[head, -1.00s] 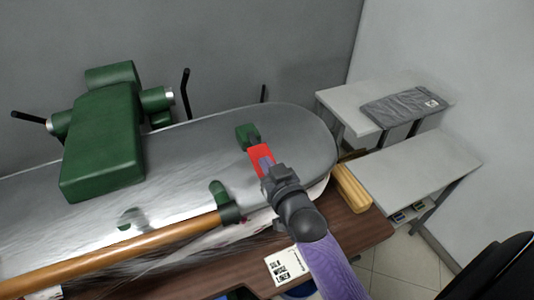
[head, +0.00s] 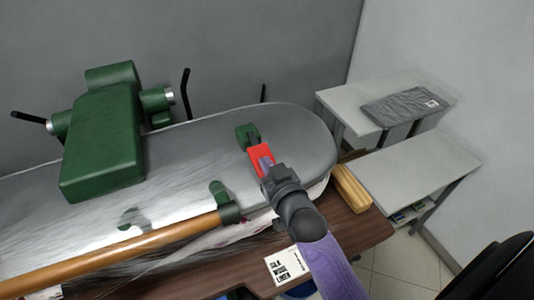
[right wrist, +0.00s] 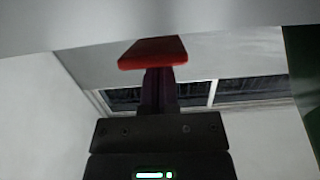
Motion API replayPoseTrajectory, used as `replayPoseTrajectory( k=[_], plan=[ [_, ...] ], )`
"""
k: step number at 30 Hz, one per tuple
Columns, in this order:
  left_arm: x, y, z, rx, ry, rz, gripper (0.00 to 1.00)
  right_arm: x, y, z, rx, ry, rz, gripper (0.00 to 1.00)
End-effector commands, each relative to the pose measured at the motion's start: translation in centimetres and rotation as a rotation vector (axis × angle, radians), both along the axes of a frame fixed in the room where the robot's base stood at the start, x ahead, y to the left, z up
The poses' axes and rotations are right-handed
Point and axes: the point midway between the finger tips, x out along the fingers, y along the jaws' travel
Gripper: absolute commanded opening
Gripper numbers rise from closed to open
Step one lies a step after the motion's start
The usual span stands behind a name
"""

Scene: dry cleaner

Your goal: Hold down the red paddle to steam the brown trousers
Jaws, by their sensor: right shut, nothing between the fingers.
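The red paddle (head: 261,152) sits at the end of a green bracket on the silver press head (head: 180,165). My right gripper (head: 265,162) is shut, with its fingertips against the paddle in the head view. In the right wrist view the red paddle (right wrist: 152,52) is at the ends of the shut fingers (right wrist: 158,76), with nothing gripped between them. I cannot make out the brown trousers; the press head covers the surface below it. My left gripper is out of view.
A wooden bar (head: 130,247) runs along the press front. A green block (head: 105,145) stands on top. A yellow block (head: 351,188) and a printed card (head: 288,266) lie on the brown table (head: 345,235). Folded grey cloth (head: 405,106) lies on a side table at right.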

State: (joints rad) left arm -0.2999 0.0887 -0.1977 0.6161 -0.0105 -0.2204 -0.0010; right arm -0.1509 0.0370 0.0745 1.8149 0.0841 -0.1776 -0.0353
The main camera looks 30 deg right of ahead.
Motion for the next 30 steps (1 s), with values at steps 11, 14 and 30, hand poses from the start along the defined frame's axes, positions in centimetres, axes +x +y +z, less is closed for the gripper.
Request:
replayPoseTrajectory(
  k=[11,14,30],
  plan=[
    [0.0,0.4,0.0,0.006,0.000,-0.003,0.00,0.0,0.0,-0.1,0.000,0.002,0.000,0.00],
    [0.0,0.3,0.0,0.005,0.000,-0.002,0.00,0.0,0.0,-0.1,0.000,0.002,0.000,0.00],
    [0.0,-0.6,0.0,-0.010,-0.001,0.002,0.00,0.0,0.0,-0.1,0.000,0.002,0.000,0.00]
  ],
)
